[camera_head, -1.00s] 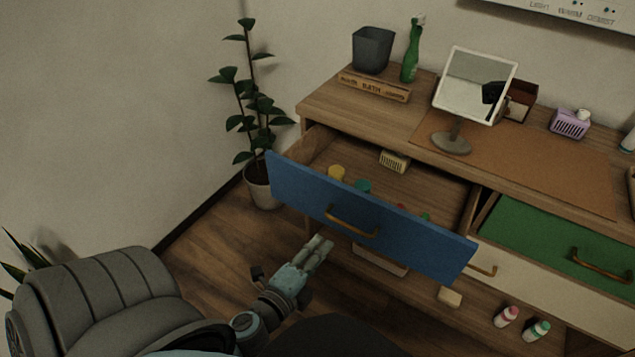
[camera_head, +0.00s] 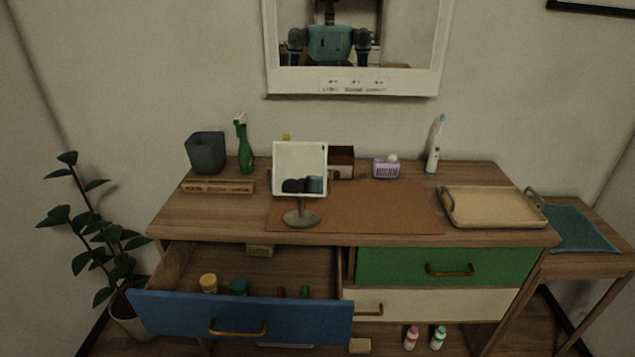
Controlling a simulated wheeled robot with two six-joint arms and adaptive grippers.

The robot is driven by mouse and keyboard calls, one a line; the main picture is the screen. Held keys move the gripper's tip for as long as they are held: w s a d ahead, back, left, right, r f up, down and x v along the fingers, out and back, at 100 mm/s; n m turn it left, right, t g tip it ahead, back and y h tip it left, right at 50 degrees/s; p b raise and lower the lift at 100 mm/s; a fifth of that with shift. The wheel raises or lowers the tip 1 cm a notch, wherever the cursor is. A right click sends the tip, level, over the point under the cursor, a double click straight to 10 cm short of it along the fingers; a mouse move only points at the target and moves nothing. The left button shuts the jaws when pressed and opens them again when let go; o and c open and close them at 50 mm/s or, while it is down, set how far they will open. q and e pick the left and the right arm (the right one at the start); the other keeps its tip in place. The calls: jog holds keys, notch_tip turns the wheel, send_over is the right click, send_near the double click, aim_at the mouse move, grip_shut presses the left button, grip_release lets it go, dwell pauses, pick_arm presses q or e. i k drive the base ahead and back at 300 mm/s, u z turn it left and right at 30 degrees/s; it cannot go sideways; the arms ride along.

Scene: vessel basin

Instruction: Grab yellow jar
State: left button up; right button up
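A jar with a yellow lid (camera_head: 209,283) stands in the open blue drawer (camera_head: 180,312) at the left of the cabinet. A jar with a teal lid (camera_head: 239,286) stands just right of it. The blue drawer front hides their lower parts. A small yellow top (camera_head: 286,138) also shows behind the tabletop mirror; I cannot tell what it belongs to. Neither of my grippers is directly in view.
Red and green tops (camera_head: 281,292) show farther right in the drawer. The green drawer (camera_head: 440,268) is shut. A tabletop mirror (camera_head: 300,170), a tan tray (camera_head: 492,207) and a grey bin (camera_head: 206,153) stand on the cabinet. A plant (camera_head: 92,225) stands at the left.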

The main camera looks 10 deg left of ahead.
aim_at(208, 282)
jog(key=u, duration=0.05)
jog(key=k, duration=0.6)
jog(key=u, duration=0.6)
jog(key=i, duration=1.15)
jog(key=z, duration=0.45)
